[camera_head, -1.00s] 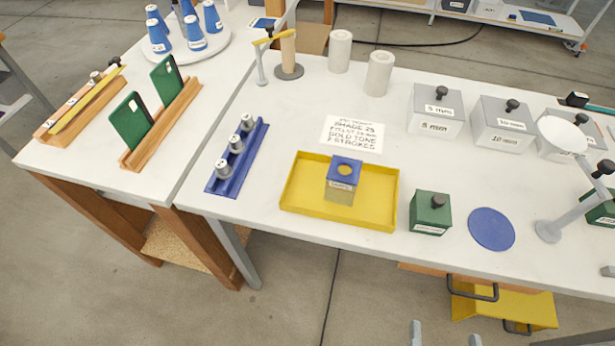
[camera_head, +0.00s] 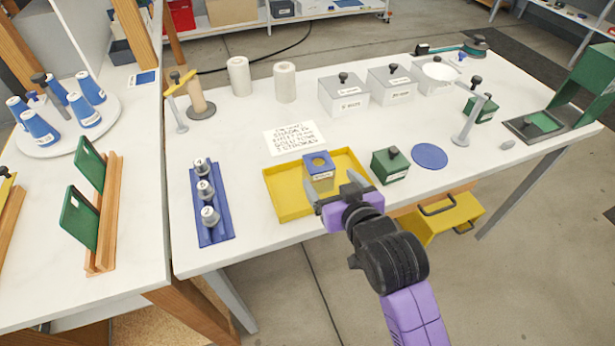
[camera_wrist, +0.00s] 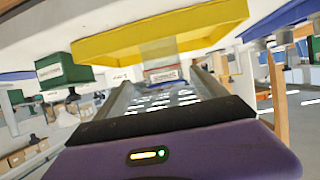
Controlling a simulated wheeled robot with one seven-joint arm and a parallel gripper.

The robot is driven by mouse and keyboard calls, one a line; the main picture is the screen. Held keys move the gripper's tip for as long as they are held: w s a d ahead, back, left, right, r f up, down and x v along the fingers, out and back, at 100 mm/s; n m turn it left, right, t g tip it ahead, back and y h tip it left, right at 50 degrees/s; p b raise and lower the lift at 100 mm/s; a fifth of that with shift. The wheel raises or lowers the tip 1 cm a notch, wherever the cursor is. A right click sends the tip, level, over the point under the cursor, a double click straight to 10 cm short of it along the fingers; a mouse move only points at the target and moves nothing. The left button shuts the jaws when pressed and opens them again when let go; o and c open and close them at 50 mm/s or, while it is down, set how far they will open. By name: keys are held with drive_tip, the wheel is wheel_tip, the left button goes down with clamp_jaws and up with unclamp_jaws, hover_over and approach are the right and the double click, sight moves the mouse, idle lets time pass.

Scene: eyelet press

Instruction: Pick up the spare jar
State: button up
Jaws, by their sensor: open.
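My gripper (camera_head: 335,188) is open over the tray's front edge, fingers pointing at the container. In the wrist view the open fingers (camera_wrist: 161,84) flank the container's label (camera_wrist: 163,77), which shows ahead between them. I see no grip on it, and its lower part is partly hidden in the head view.
A green lidded box (camera_head: 390,167) stands just right of the tray, with a blue disc (camera_head: 429,155) beyond it. A blue rack (camera_head: 212,215) with metal-capped pieces lies left. Grey boxes (camera_head: 343,95) and white rolls (camera_head: 285,82) stand behind. Bare tabletop lies left of the tray.

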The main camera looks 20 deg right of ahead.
drive_tip(key=x, duration=0.7)
drive_tip(key=shift+w+a+f+p, duration=0.15)
drive_tip(key=shift+a+f+p, duration=0.1)
drive_tip(key=shift+a+p, duration=0.1)
drive_tip(key=shift+c, duration=0.2)
drive_tip(key=c, duration=1.4)
drive_tip(key=shift+c, duration=0.2)
